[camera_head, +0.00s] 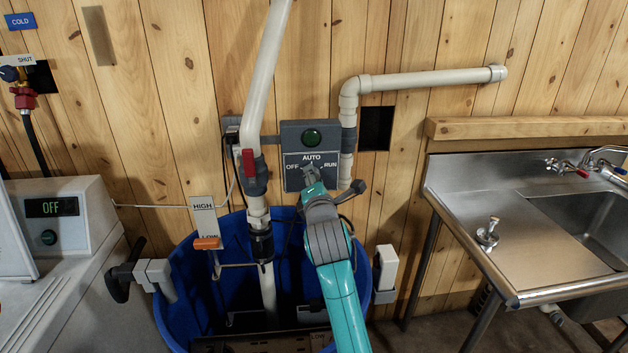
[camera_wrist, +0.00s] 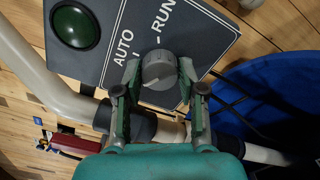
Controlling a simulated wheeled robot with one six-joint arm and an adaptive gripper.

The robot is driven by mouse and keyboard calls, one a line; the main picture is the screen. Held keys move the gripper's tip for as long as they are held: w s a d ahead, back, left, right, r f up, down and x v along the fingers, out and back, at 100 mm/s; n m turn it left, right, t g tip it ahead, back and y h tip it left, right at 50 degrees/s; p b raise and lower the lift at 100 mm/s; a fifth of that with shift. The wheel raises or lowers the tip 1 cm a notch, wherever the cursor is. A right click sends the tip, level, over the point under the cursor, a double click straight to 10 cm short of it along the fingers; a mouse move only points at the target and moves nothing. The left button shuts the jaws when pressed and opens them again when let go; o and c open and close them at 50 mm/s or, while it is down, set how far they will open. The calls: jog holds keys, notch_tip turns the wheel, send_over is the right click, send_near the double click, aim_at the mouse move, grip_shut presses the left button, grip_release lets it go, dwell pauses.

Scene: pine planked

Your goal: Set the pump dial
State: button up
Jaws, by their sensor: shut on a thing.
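The pump dial is a round grey knob (camera_wrist: 158,68) on a dark grey control panel (camera_head: 293,134). The panel has a green lamp (camera_head: 311,138) and the labels OFF, AUTO and RUN. In the wrist view the panel (camera_wrist: 118,72) is tilted, with AUTO and RUN readable beside the knob. My gripper (camera_head: 311,175) is at the knob in the head view and hides most of it. In the wrist view my gripper (camera_wrist: 159,80) has one finger on each side of the knob and is shut on it. I cannot tell clearly where the knob points.
A blue tub (camera_head: 190,270) stands below the panel, with white pipes (camera_head: 262,90) rising from it. A HIGH/LOW level gauge (camera_head: 204,217) with an orange float is left of the pipe. A steel sink (camera_head: 500,230) is at the right; a machine reading OFF (camera_head: 85,235) is at the left.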

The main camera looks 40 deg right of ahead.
jog(key=shift+f, duration=0.1)
dwell(0.5)
jog(key=o, duration=1.1)
jog(key=shift+o, duration=0.2)
jog(key=v, duration=1.2)
jog(key=shift+a, duration=0.1)
